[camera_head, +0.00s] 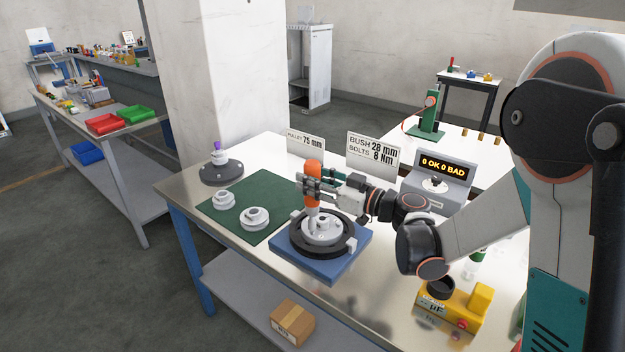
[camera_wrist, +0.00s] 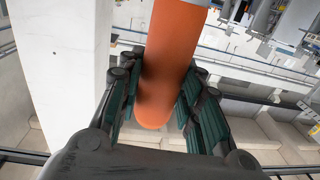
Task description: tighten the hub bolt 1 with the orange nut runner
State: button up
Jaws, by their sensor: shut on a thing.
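My gripper (camera_head: 318,185) is shut on the orange nut runner (camera_head: 314,168), which stands about upright. The runner's orange body (camera_wrist: 168,65) also fills the space between the fingers in the wrist view. Its grey lower end (camera_head: 312,216) is over the left part of the light grey hub (camera_head: 325,232). The hub sits inside a black ring (camera_head: 291,238) on a blue block (camera_head: 343,262). Hub bolt 1 cannot be picked out, and I cannot tell whether the runner's tip touches a bolt.
Two grey flanged parts (camera_head: 255,217) lie on a green mat (camera_head: 234,234). A dark round base (camera_head: 222,172) with a purple-topped part stands behind. A yellow device (camera_head: 463,309) is at right.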

aim_at(319, 168)
jog(key=shift+s+f+b, duration=0.1)
jog(key=shift+f+b, duration=0.8)
jog(key=shift+f, duration=0.2)
dwell(2.6)
jog(key=shift+r+p, duration=1.95)
jog(key=shift+r, duration=1.15)
